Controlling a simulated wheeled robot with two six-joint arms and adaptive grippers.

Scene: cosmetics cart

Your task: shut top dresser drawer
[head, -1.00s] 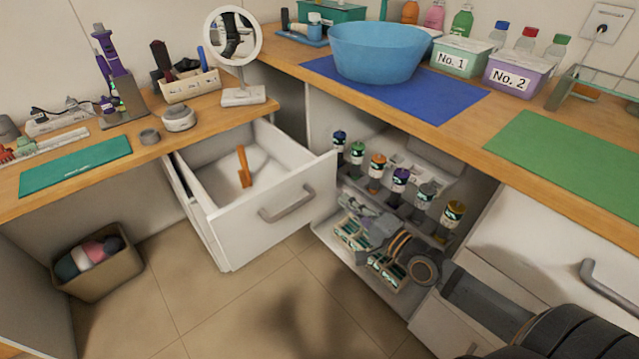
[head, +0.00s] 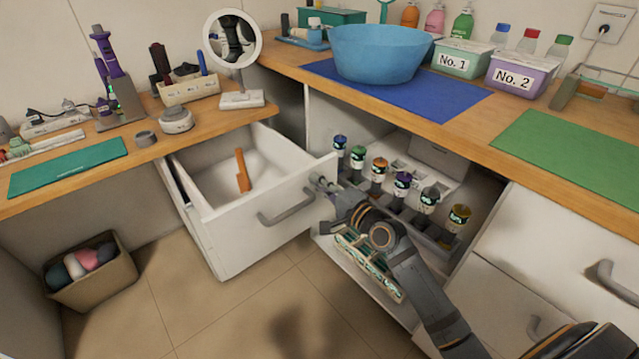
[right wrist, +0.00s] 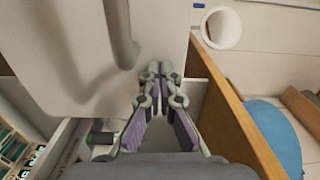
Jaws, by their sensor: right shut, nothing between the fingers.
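The white top dresser drawer (head: 262,245) stands pulled out under the left counter, with its grey bar handle (head: 287,209) on its front. An orange-brown object (head: 241,170) lies inside it. My right gripper (head: 319,182) is shut and empty at the right end of the drawer front, to the right of the handle. In the right wrist view the closed fingertips (right wrist: 156,70) lie over the white front (right wrist: 60,60) near its edge, beside the handle (right wrist: 121,35). I cannot tell whether they touch it. My left gripper is not in view.
An open cabinet with several bottles (head: 402,184) lies right of the drawer, behind my right arm. A round mirror (head: 240,99) stands on the left counter and a blue bowl (head: 375,55) on the right one. A bin (head: 95,285) stands on the floor at left.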

